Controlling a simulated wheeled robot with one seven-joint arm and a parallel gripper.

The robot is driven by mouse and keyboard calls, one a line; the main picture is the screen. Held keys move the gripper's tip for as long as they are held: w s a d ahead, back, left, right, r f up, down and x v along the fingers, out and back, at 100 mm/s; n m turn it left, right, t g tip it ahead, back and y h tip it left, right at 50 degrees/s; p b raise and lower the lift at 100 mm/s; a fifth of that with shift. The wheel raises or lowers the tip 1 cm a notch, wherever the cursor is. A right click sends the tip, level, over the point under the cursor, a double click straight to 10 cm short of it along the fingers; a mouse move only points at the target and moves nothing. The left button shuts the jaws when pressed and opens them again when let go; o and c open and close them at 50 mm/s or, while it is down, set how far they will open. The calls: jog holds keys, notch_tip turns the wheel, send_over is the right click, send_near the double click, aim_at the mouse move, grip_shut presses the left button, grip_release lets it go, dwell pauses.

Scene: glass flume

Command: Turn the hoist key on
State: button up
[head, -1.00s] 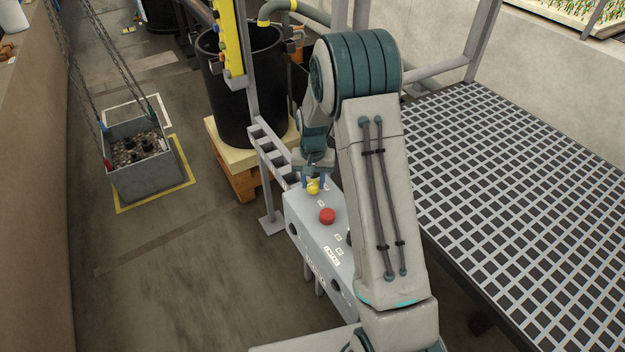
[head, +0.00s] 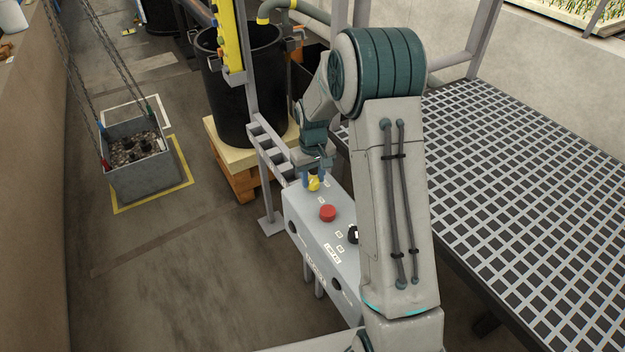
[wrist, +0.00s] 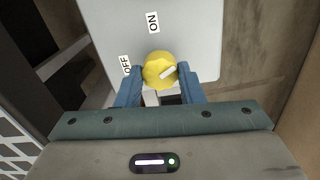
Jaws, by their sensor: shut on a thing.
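The yellow hoist key (head: 314,184) is a round knob at the far end of the grey control box (head: 318,250). In the wrist view the yellow key (wrist: 157,66) has a white mark on its right part, tilted up to the right. An ON label (wrist: 153,22) lies above it and an OFF label (wrist: 125,65) to its left. The mark lies on neither label's side. My gripper (wrist: 160,84) has one blue finger on each side of the key and is shut on it. In the head view my gripper (head: 316,177) comes down from above.
A red button (head: 327,213) and a black knob (head: 353,234) sit on the same box. A grating platform (head: 520,190) lies to the right. A black barrel (head: 243,85) stands behind. A chain-hung bin (head: 140,180) is at the left, with open floor before it.

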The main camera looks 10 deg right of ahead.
aim_at(313, 179)
jog(key=n+b, duration=0.1)
jog(key=n, duration=1.1)
jog(key=shift+r, duration=0.1)
dwell(0.6)
jog(key=o, duration=1)
notch_tip(313, 179, up, 14)
jog(key=shift+f, duration=0.1)
